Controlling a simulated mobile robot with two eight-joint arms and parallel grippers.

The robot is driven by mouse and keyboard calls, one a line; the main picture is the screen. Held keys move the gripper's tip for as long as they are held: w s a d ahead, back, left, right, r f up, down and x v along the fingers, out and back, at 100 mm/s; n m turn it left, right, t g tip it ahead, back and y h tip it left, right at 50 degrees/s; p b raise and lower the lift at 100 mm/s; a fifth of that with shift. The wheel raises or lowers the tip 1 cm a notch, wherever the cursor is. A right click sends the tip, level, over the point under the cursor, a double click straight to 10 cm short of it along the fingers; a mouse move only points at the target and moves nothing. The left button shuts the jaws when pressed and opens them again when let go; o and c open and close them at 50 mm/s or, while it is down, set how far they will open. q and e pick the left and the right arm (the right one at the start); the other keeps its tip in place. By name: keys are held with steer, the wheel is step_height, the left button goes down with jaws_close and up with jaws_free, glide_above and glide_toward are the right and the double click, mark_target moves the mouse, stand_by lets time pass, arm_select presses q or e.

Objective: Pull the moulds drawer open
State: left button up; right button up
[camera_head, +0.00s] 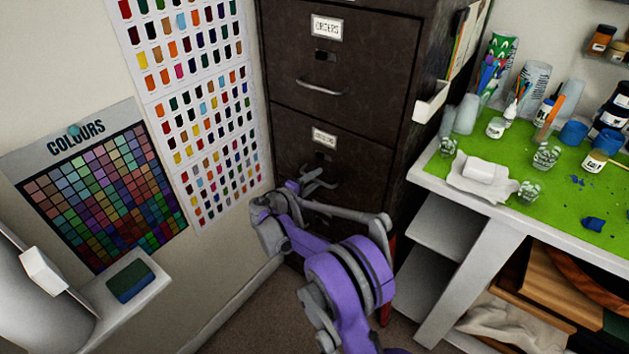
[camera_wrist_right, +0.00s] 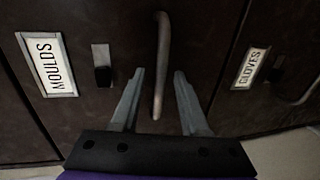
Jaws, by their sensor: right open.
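The dark brown filing cabinet (camera_head: 345,75) stands against the wall in the head view, its drawers looking shut. In the right wrist view the moulds drawer carries a white MOULDS label (camera_wrist_right: 46,64) and a metal bar handle (camera_wrist_right: 161,65). My right gripper (camera_head: 318,180) is at the front of the cabinet's lower drawer, and its arm hides part of that drawer. In the right wrist view the open gripper (camera_wrist_right: 158,75) has one finger on each side of the handle's end. Whether the fingers touch the handle cannot be told. My left gripper is not in view.
A drawer labelled GLOVES (camera_wrist_right: 252,67) adjoins the moulds drawer. An upper drawer has an ORDERS label (camera_head: 327,28). A workbench with a green mat (camera_head: 560,205), jars and cups stands close on the right. A colour chart (camera_head: 105,185) hangs on the left wall.

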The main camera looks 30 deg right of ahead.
steer(key=shift+d, duration=0.1)
jaws_close()
stand_by(1.4)
